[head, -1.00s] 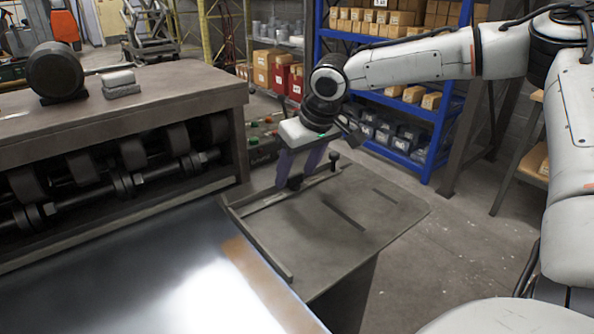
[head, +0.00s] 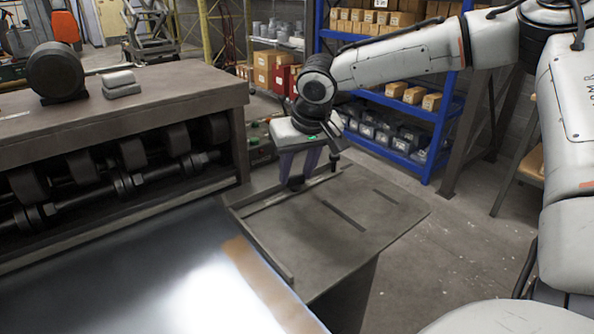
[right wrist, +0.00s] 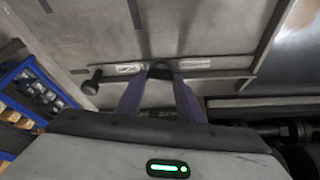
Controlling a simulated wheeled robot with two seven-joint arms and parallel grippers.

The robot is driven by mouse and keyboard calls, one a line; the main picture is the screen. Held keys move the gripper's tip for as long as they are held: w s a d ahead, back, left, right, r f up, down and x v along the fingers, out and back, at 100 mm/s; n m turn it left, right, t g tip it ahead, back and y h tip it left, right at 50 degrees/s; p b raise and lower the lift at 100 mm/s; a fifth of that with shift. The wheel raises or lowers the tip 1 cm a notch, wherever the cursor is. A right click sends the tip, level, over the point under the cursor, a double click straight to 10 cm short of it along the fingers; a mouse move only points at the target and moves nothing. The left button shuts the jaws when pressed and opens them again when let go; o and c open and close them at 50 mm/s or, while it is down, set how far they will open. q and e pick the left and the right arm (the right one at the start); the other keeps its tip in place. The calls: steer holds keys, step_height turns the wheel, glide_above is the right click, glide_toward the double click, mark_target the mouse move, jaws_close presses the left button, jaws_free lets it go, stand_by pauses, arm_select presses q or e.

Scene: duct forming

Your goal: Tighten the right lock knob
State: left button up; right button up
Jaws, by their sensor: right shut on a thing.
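The black lock knob (head: 296,183) sits on the guide bar at the back of the side table, right of the metal sheet. My right gripper (head: 298,178) points down over it, its two purple fingers shut around the knob. In the right wrist view the knob (right wrist: 160,73) shows dark between the fingertips, partly hidden by them. A second, smaller black knob (head: 334,158) stands at the bar's right end, apart from the fingers; it also shows at left in the right wrist view (right wrist: 92,83). My left gripper is not in view.
The slotted side table (head: 365,225) is clear in front of the bar. The shiny metal sheet (head: 150,275) lies at left, below the roller machine (head: 120,115). A blue shelf (head: 440,130) with boxes stands behind my right arm.

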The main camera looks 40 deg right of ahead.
steer(key=o, duration=1.1)
steer(key=shift+c, duration=0.2)
steer(key=p+v, duration=0.1)
steer(key=v, duration=0.9)
steer(key=shift+r, duration=0.2)
